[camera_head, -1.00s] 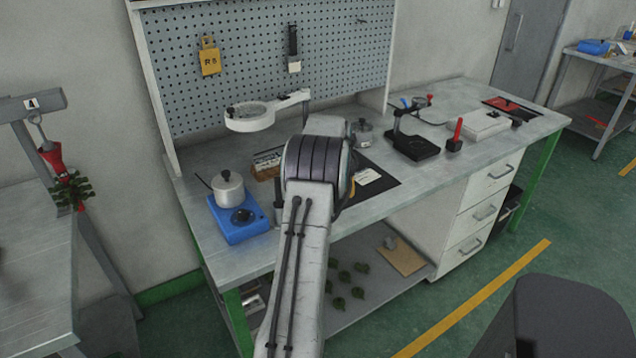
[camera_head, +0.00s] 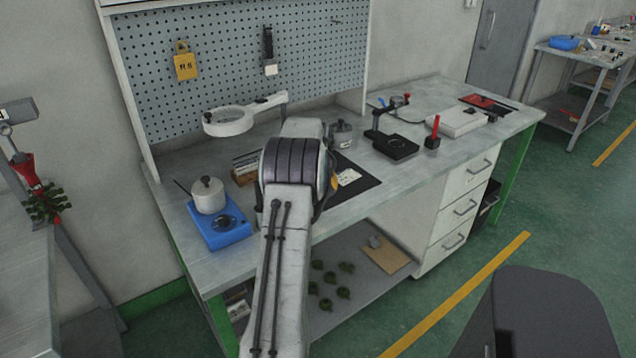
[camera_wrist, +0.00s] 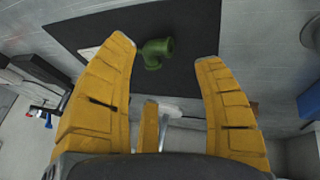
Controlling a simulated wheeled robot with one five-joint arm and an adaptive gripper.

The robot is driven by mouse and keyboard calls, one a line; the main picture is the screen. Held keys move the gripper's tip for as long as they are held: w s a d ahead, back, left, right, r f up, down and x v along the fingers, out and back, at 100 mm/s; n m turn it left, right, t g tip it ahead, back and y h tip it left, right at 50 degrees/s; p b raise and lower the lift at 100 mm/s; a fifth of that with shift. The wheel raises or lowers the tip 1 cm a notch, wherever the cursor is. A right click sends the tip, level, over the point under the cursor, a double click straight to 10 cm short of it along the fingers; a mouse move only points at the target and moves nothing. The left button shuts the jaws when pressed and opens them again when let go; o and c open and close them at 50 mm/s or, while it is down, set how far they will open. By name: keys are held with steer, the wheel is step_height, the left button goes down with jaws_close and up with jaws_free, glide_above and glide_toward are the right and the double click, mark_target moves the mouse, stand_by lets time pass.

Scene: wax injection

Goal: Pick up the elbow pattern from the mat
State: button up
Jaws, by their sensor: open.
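The elbow pattern (camera_wrist: 156,52) is a green bent pipe piece lying on the dark mat (camera_wrist: 196,25) in the wrist view. In the head view the mat (camera_head: 362,187) shows on the bench, partly behind my arm. The elbow and most of my gripper are hidden behind my arm there.
A white card (camera_head: 348,177) lies on the mat. On the bench to the left are a white pot (camera_head: 208,195) on a blue heater (camera_head: 220,226) and a ring lamp (camera_head: 229,122). To the right are a black stand (camera_head: 394,146) and a red-handled tool (camera_head: 433,132).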

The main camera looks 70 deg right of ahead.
steer(key=shift+p+x, duration=1.85)
steer(key=shift+x, duration=1.8)
steer(key=shift+o, duration=0.2)
jaws_close()
